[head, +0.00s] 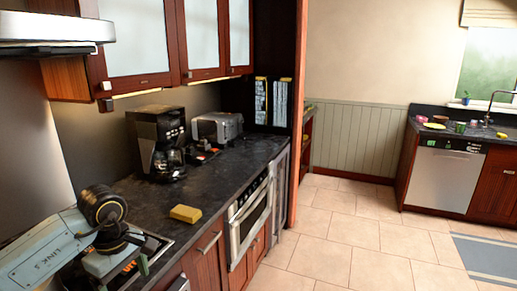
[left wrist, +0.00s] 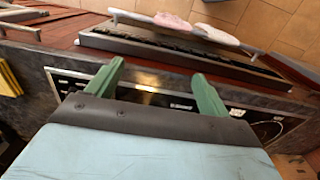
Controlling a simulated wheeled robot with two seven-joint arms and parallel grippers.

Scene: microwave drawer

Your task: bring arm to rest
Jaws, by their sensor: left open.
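My left arm comes in from the lower left of the head view, over the near end of the dark counter. Its gripper (head: 138,258) is low beside the counter's front edge, with a green finger showing; the rest is partly hidden by the arm. In the left wrist view, the two green fingers of my left gripper (left wrist: 157,82) stand wide apart with nothing between them. They are above a dark cooktop (left wrist: 240,112). My right gripper is in neither view.
The counter (head: 225,165) holds a yellow block (head: 185,213), a coffee maker (head: 158,145) and a toaster (head: 217,127). A built-in microwave drawer (head: 249,216) is shut below.

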